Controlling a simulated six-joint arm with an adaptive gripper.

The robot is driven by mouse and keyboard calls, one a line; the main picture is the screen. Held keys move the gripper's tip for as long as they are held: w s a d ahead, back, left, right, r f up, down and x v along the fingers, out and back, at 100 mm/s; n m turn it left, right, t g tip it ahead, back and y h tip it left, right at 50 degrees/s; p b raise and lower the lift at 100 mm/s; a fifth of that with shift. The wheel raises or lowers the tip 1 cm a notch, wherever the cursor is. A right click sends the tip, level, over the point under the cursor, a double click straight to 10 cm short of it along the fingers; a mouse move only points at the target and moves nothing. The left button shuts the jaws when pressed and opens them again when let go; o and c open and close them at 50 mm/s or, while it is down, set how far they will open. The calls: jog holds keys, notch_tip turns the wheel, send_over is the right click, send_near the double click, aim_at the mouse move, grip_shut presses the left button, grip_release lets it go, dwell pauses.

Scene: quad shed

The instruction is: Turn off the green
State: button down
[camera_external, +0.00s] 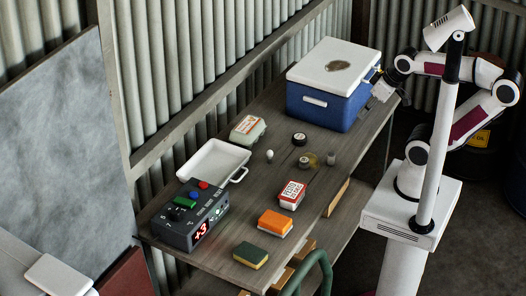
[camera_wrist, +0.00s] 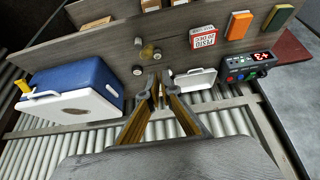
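A dark grey control box (camera_external: 186,232) stands at the near left end of the table. Its top carries a green rectangular part (camera_external: 185,202), a blue button (camera_external: 193,195) and a red button (camera_external: 203,185). A red lit display and small green marks are on its front. In the wrist view the control box (camera_wrist: 252,66) is at the right, its green part too small to judge. My gripper (camera_external: 380,92) is beside the cooler's right side, far from the control box. In the wrist view my gripper (camera_wrist: 159,78) shows two fingers with a gap between them and nothing held.
A blue cooler (camera_external: 318,103) with a white lid stands at the far end. A corrugated wall runs behind.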

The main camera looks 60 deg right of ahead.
jog(key=w+a+f+n+y, duration=0.15)
jog(key=w+a+f, duration=0.4)
jog(key=a, duration=1.05)
jog(key=w+a+f+n+y, duration=0.15)
jog(key=w+a+f, duration=0.4)
jog(key=a, duration=1.05)
jog(key=w+a+f+n+y, duration=0.1)
jog(key=w+a+f+y, duration=0.35)
jog(key=a, duration=1.15)
jog(key=w+a+f+m+t+h, duration=0.2)
jog(key=w+f+t+h, duration=0.15)
jog(key=w, duration=0.35)
jog(key=w+d+r+m+t+h, duration=0.2)
jog(key=w+d+r+t+h, duration=0.2)
jog(key=w+d+r, duration=0.2)
jog(key=shift+w+d, duration=0.4)
jog(key=shift+w+t, duration=0.15)
jog(key=shift+t, duration=0.1)
